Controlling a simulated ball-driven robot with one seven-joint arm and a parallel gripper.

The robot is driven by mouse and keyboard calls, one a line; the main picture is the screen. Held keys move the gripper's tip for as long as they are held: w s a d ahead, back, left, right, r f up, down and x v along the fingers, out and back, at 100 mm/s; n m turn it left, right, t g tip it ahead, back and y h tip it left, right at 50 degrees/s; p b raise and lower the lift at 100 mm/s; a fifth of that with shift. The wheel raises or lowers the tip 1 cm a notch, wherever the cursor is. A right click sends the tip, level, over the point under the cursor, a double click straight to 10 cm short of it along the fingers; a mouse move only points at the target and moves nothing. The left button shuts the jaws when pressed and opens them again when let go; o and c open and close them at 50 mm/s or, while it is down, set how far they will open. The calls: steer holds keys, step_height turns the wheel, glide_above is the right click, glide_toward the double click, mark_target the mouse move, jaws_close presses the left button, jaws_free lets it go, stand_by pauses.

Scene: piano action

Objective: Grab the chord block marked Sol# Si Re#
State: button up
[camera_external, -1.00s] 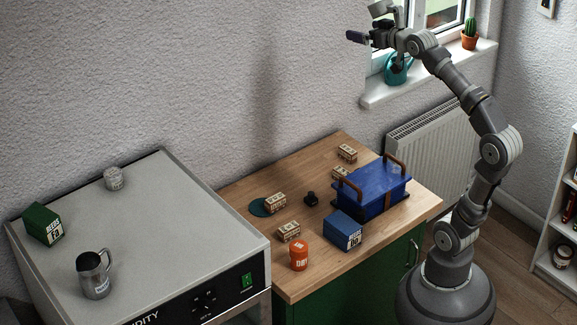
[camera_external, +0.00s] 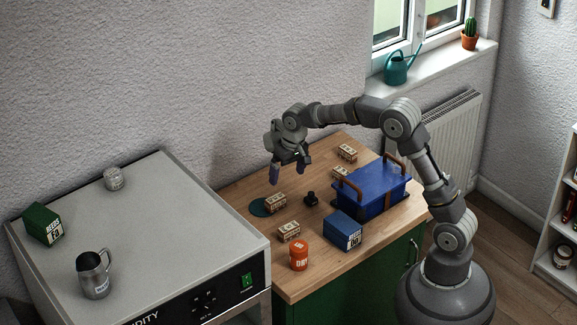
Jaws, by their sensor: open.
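Several small wooden chord blocks with dark markings are on the wooden worktop. Another block (camera_external: 289,231) is nearer the front left edge, one (camera_external: 347,153) is at the back, and one (camera_external: 341,173) is partly hidden behind the blue toolbox. The markings are too small to read, so I cannot tell which is Sol# Si Re#.
A blue toolbox (camera_external: 374,189) with brown handles stands at the right of the worktop. A blue box (camera_external: 343,231), an orange jar (camera_external: 299,255) and a small black object (camera_external: 311,199) stand nearby. The grey-topped appliance (camera_external: 160,225) adjoins at the left.

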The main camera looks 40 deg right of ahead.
mark_target(289, 226)
steer(key=s+a+f+g, duration=0.1)
steer(key=f, duration=0.2)
steer(key=s+a+f+g, duration=0.1)
steer(key=s+f, duration=0.1)
steer(key=f, duration=0.2)
steer(key=s+a+f+g+h, duration=0.1)
steer(key=f, duration=0.2)
steer(key=shift+s+f, duration=0.15)
steer(key=shift+f, duration=0.2)
steer(key=f+b, duration=0.1)
steer(key=f, duration=0.1)
steer(key=f+b, duration=0.1)
steer(key=f, duration=0.2)
steer(key=f+b, duration=0.1)
steer(key=f, duration=0.1)
steer(key=shift+s+a+f+b, duration=0.2)
steer(key=shift+s+a+b, duration=0.15)
steer(key=shift+s, duration=0.05)
steer(key=shift+r, duration=0.1)
steer(key=c, duration=1)
